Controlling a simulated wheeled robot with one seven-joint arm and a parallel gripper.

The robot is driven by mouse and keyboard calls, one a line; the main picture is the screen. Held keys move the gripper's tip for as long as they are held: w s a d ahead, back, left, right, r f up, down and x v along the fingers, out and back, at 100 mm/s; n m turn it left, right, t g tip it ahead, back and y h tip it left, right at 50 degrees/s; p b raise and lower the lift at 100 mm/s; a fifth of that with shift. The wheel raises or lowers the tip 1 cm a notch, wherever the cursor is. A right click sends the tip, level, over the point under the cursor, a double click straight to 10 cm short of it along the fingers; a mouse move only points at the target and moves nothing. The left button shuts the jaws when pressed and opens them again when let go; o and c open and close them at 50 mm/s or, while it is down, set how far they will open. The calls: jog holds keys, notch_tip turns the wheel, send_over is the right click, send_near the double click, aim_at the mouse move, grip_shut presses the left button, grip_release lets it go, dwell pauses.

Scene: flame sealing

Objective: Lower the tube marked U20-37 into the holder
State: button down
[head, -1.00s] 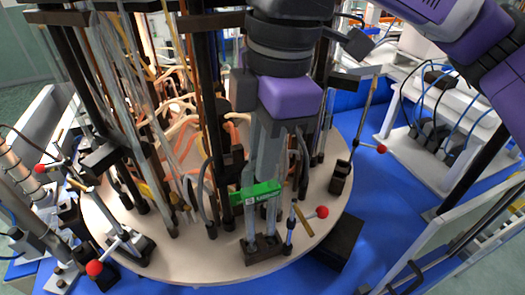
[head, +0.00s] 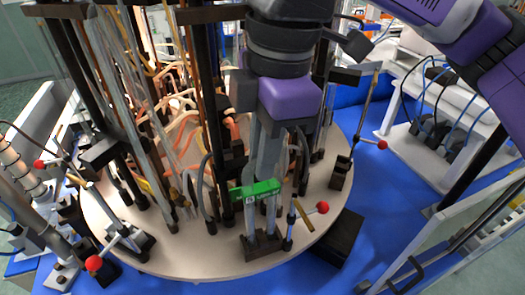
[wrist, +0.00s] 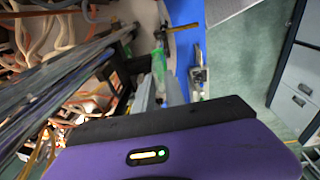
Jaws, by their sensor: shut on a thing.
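A clear tube with a green label (head: 255,190) stands upright at the front of the round platform; the print on the label is too small to read. My gripper (head: 272,140) is above the label with its fingers down around the tube's upper part, and is shut on it. Two clear legs (head: 271,215) run down below the label to a black holder (head: 264,247) on the platform. I cannot tell whether their ends are seated in it. In the wrist view the green label (wrist: 159,62) shows beyond the grey fingers (wrist: 160,92).
The pale round platform (head: 195,262) carries many rods, glass tubes and orange hoses close on the left. A red ball knob (head: 322,208) stands just right of the holder, another (head: 95,263) at front left. A black block (head: 340,240) lies beside the platform on the blue surface.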

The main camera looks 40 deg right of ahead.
jog(key=shift+f+b, duration=0.5)
jog(key=shift+f, duration=0.45)
jog(key=c, duration=1.3)
grip_release()
jog(key=shift+r, duration=0.15)
jog(key=shift+r+p, duration=2.2)
jog(key=shift+p, duration=0.2)
jog(key=shift+s+d+r, duration=0.15)
jog(key=shift+s+r, duration=0.05)
jog(key=shift+r, duration=1.7)
jog(key=shift+s+d+r, duration=0.1)
jog(key=shift+s+r, duration=0.05)
jog(key=shift+r, duration=1.75)
